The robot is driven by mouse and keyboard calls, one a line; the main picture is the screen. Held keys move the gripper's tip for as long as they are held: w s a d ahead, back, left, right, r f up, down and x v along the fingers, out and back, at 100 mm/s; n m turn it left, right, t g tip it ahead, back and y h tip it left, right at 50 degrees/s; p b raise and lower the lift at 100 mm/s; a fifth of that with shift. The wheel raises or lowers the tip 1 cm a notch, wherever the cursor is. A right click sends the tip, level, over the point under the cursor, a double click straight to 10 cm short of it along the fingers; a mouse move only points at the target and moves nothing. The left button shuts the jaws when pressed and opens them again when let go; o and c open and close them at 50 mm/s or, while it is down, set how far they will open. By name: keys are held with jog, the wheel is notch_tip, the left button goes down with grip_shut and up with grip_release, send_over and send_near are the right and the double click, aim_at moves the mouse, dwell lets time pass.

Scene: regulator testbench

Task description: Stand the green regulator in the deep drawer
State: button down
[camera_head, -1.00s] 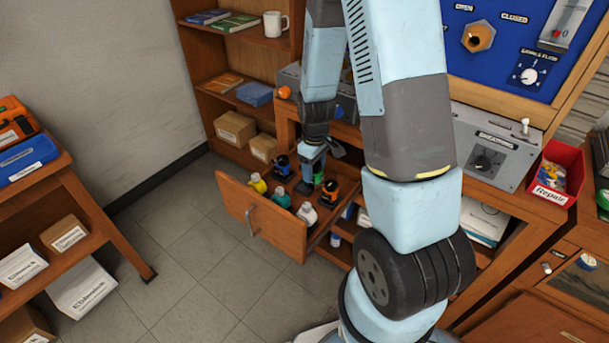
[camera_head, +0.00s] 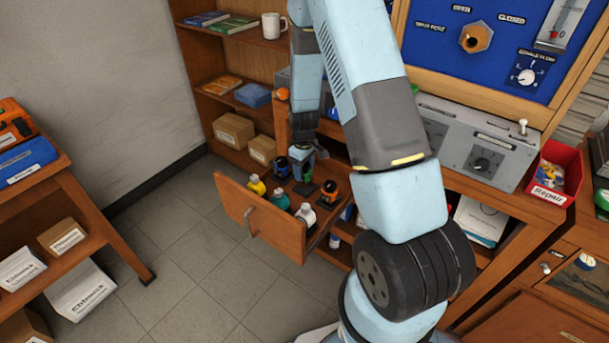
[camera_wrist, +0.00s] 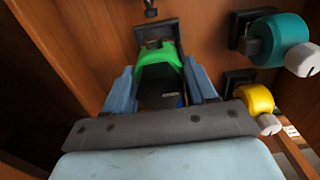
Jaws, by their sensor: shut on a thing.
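My gripper (camera_wrist: 160,88) is shut on the green regulator (camera_wrist: 157,66) in the wrist view, with one finger on each side of it. The regulator's green body faces a dark square holder (camera_wrist: 157,31) on the drawer floor; I cannot tell whether it touches it or is seated. In the head view, my gripper (camera_head: 303,168) reaches down into the back of the open wooden drawer (camera_head: 250,218), and the green regulator is mostly hidden there.
A yellow bottle-like regulator (camera_wrist: 256,99) and a teal one (camera_wrist: 285,40) stand beside my gripper. The drawer also holds a white one (camera_head: 306,216), an orange-black one (camera_head: 329,193) and a blue-black one (camera_head: 282,168). Wooden drawer walls enclose my gripper closely.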

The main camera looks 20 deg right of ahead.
jog(key=shift+f, duration=1.45)
jog(key=shift+c, duration=1.4)
grip_release()
jog(key=shift+r, duration=0.1)
